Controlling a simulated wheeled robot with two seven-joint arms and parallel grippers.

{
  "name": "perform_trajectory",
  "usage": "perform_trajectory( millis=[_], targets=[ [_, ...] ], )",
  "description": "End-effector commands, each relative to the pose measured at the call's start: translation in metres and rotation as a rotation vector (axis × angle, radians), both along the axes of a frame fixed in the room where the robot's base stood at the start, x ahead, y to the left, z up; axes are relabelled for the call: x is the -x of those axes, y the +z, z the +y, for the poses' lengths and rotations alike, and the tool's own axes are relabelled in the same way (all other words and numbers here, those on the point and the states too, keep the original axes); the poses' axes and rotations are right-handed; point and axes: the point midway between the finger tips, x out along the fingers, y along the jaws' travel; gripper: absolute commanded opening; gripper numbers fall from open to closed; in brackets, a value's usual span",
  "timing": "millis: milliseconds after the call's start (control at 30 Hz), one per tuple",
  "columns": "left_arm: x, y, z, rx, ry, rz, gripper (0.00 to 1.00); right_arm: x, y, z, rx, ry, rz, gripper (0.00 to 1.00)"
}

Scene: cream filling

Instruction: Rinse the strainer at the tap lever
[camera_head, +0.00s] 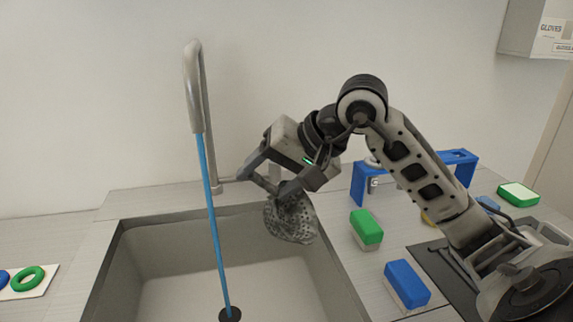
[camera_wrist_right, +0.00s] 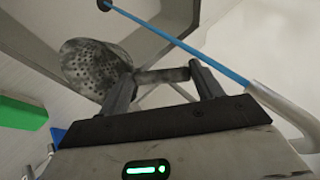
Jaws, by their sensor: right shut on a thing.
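The strainer (camera_head: 291,221) is grey, mottled and perforated, and hangs from my right gripper (camera_head: 275,190) over the right back edge of the sink. In the right wrist view the strainer (camera_wrist_right: 97,70) shows its holed bowl at left, and its handle runs between the two fingers of my right gripper (camera_wrist_right: 165,80), which are shut on it. The tap (camera_head: 195,90) is a tall curved metal spout at the back of the sink. A blue stream of water (camera_head: 211,215) runs from it straight down to the drain. The strainer is right of the stream, apart from it. The tap lever (camera_head: 230,181) is partly hidden behind my gripper. My left gripper is not in view.
The sink (camera_head: 165,255) is otherwise empty, with a dark drain (camera_head: 230,314). On the right counter are a green-topped block (camera_head: 366,227), a blue-topped block (camera_head: 407,284) and a blue frame (camera_head: 360,185). A white card with rings (camera_head: 45,285) lies at left.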

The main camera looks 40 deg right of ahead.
Motion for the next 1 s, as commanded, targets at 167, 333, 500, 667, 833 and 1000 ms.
perform_trajectory(
  millis=[167,333,500,667,833,1000],
  targets=[
    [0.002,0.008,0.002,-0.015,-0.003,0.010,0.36,-0.015,0.000,0.011,-0.002,0.003,-0.002,0.18],
    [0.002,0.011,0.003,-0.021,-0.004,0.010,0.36,-0.030,-0.004,0.019,-0.003,0.002,-0.002,0.18],
    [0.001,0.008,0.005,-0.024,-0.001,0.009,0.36,-0.044,-0.010,0.027,0.002,0.002,-0.005,0.18],
    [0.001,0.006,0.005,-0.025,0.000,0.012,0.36,-0.056,-0.013,0.035,0.001,0.002,-0.004,0.18],
    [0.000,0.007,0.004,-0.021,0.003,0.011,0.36,-0.065,-0.015,0.041,0.002,0.001,-0.003,0.18],
    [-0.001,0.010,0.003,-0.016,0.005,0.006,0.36,-0.069,-0.016,0.043,0.002,0.001,-0.003,0.18]
  ],
)
